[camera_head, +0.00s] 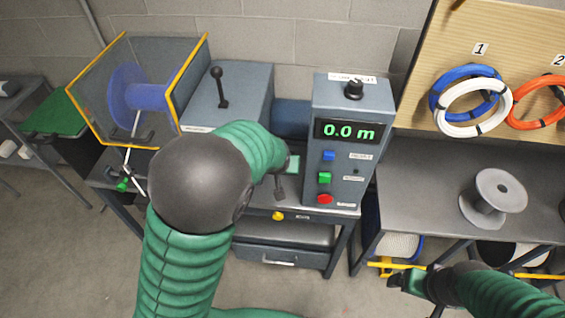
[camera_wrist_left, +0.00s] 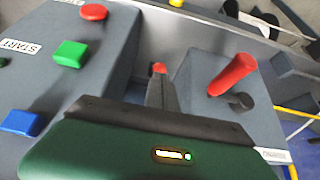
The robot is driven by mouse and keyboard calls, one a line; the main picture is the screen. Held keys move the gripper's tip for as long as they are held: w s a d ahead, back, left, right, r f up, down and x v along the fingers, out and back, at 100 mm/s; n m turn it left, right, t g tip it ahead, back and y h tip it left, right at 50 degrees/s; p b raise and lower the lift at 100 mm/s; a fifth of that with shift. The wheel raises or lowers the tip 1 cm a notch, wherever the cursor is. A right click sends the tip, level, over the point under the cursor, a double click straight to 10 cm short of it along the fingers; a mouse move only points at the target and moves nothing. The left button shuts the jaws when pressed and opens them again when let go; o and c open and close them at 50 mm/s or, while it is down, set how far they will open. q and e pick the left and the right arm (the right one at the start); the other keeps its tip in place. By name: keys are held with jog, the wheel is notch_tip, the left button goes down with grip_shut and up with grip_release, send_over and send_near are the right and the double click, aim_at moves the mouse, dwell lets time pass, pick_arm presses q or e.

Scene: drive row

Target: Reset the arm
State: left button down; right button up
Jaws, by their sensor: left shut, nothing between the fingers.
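My left arm (camera_head: 200,185) crosses the middle of the head view. Its gripper (camera_head: 281,188) is over the bench just left of the control box (camera_head: 350,105), apart from its buttons. The left wrist view shows the left fingers (camera_wrist_left: 160,85) shut and empty. They lie between the buttons and a red-handled lever (camera_wrist_left: 232,73), touching neither. I cannot pick out this lever in the head view. My right gripper (camera_head: 405,281) is at lower right, in front of the right bench; its jaw opening is too small to judge.
The box display (camera_head: 348,130) reads 0.0 m. Below are blue (camera_head: 328,155), green (camera_head: 325,178) and red (camera_head: 324,198) buttons. A guarded blue spool (camera_head: 128,95) stands left. A grey spool (camera_head: 493,198) stands on the right bench (camera_head: 420,185); coils (camera_head: 470,95) hang behind. Bare floor lies in front.

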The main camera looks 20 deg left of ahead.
pick_arm(q)
jog(key=shift+s+a, duration=0.15)
jog(key=shift+r, duration=0.1)
jog(key=s+d+f+m+g+h, duration=0.1)
jog(key=s+m+g, duration=0.2)
jog(key=s, duration=1.6)
jog(key=shift+d+f, duration=0.2)
jog(key=shift+d, duration=0.2)
jog(key=shift+s, duration=0.25)
jog(key=shift+w+a, duration=0.1)
jog(key=shift+w, duration=0.05)
